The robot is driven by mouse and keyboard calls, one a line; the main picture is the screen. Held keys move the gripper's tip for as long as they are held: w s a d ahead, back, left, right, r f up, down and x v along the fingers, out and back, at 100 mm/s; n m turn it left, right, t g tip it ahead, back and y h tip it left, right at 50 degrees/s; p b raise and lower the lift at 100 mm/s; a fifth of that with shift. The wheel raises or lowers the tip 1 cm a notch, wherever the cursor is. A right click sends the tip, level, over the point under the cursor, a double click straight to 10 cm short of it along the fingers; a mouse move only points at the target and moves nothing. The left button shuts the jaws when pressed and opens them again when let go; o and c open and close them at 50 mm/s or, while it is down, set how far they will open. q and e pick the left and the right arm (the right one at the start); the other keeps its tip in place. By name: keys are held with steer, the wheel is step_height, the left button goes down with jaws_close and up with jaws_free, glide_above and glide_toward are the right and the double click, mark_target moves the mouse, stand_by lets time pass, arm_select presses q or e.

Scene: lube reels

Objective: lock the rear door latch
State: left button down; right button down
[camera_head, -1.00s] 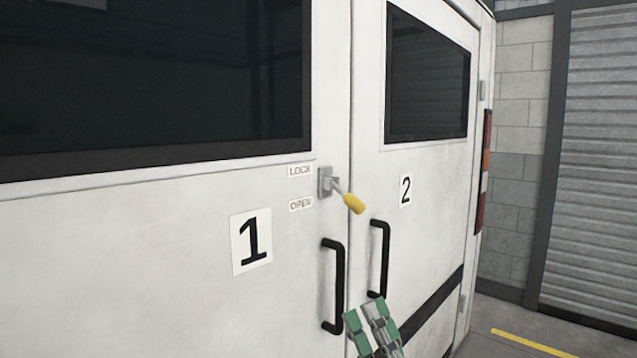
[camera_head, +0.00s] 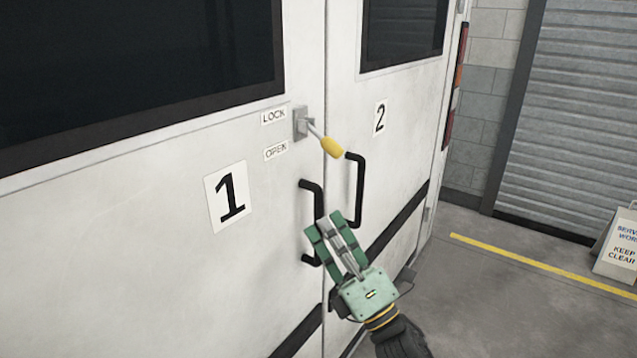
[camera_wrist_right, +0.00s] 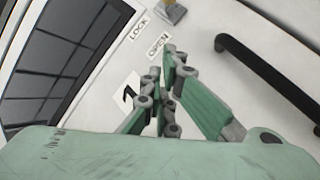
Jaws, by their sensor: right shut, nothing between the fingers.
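The latch (camera_head: 303,122) is a grey plate on door 1 near the seam, with a lever ending in a yellow grip (camera_head: 331,147) that points down and right. The LOCK label (camera_head: 274,115) is beside it at upper left, and the OPEN label (camera_head: 276,151) is below that. My right gripper (camera_head: 324,218) is green, shut and empty, below the latch and in front of the left door handle. My left gripper is not in view.
Black handles stand out from door 1 (camera_head: 316,205) and door 2 (camera_head: 360,190), close to my right gripper. A yellow floor line (camera_head: 540,264) and a sign (camera_head: 619,243) are at the right.

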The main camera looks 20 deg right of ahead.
mark_target(323, 140)
steer(key=w+r+p, duration=0.4)
steer(key=w+r, duration=0.4)
steer(key=shift+w+p, duration=0.2)
steer(key=shift+p, duration=0.1)
steer(key=shift+d, duration=0.1)
